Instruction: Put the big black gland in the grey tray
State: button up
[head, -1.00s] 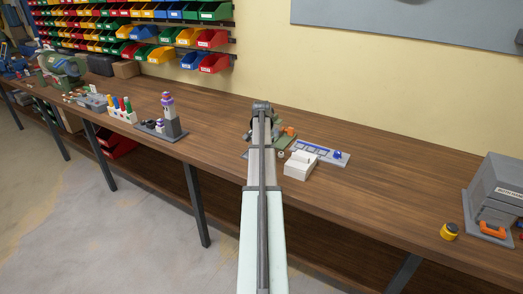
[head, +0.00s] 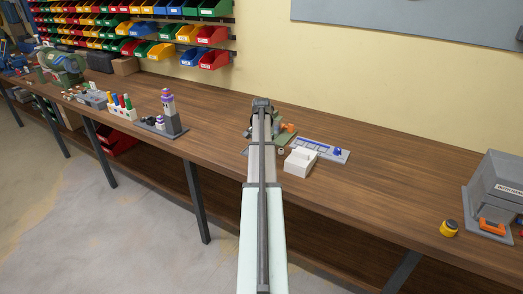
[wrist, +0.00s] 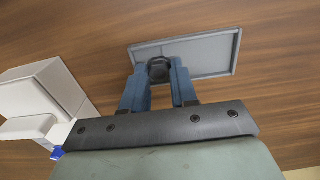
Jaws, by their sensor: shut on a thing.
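The big black gland (wrist: 159,70) is between the two blue fingertips of my gripper (wrist: 160,75) in the wrist view. The fingers are shut on it. The grey tray (wrist: 213,54), a shallow rectangle with a low rim, shows beyond the fingertips. The gland overlaps the tray's near left part in this view; its height above the tray cannot be told. In the head view my arm hides the gland and the fingers.
A white box-shaped thing (wrist: 40,95) stands left of the fingers in the wrist view; a white block (head: 300,163) is right of my arm in the head view. A grey board with blue parts (head: 322,150) lies behind it. The bench to the right is largely clear.

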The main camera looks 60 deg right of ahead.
dwell(0.4)
jog(key=o, duration=1.3)
jog(key=shift+r, duration=0.1)
jog(key=shift+r, duration=3.35)
jog(key=shift+w, duration=0.1)
